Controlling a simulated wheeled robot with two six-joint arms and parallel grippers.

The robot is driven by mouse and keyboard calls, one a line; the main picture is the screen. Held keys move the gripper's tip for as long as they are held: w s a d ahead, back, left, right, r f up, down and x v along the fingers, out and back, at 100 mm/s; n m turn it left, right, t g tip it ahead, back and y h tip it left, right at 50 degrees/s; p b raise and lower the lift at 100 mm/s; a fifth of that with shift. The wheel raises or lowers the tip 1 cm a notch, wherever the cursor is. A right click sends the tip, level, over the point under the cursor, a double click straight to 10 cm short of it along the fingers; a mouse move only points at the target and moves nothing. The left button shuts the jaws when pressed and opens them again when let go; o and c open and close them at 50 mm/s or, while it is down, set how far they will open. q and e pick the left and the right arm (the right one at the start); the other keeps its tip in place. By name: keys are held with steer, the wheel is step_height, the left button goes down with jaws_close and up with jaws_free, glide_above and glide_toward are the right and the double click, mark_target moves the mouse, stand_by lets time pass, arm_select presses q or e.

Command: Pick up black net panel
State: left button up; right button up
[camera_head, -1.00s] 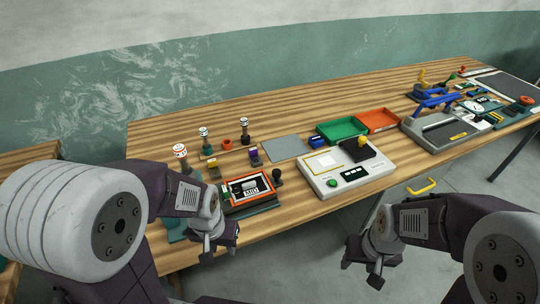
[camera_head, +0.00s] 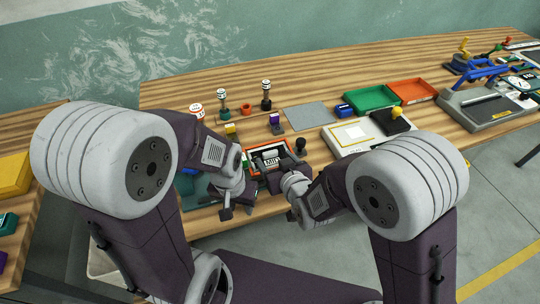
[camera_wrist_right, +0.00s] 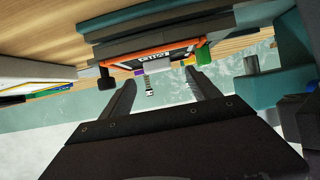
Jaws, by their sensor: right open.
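An orange-rimmed frame (camera_head: 262,148) with a dark panel and a white label inside lies near the table's front edge. In the right wrist view the frame (camera_wrist_right: 140,54) is seen edge-on beyond the fingers. I cannot make out netting on the panel. My right gripper (camera_head: 275,177) is at the frame's front side and partly covers it. In the right wrist view its two fingers (camera_wrist_right: 160,90) are spread with nothing between them. My left gripper (camera_head: 236,207) hangs lower, left of the right one, by the table edge. Whether its fingers are open is unclear.
Stamps (camera_head: 266,95), a grey sheet (camera_head: 308,116), a green tray (camera_head: 372,97) and an orange tray (camera_head: 412,91) stand behind and to the right. A white device (camera_head: 345,133) is right of the frame. A second table (camera_head: 30,140) is at the left.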

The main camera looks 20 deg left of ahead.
mark_target(271, 153)
arm_select(q)
steer(key=shift+r, duration=0.2)
arm_select(e)
steer(key=x, duration=0.5)
steer(key=shift+w+f, duration=0.1)
steer(key=shift+w, duration=0.15)
steer(key=shift+s+d, duration=0.1)
steer(key=shift+c, duration=0.6)
steer(key=c, duration=1.3)
arm_select(q)
steer(key=shift+r+p, duration=0.25)
steer(key=shift+p, duration=0.2)
arm_select(e)
step_height(271, 153, up, 4)
steer(key=shift+r, duration=0.2)
arm_select(q)
steer(key=shift+r+p, duration=0.3)
steer(key=shift+r, duration=0.05)
arm_select(e)
steer(key=d+r, duration=0.2)
steer(key=d, duration=0.2)
steer(key=d+r, duration=0.2)
steer(key=d, duration=0.1)
steer(key=d+r, duration=0.2)
steer(key=d, duration=0.2)
steer(key=shift+w+d+r, duration=0.35)
steer(key=shift+w+r, duration=0.05)
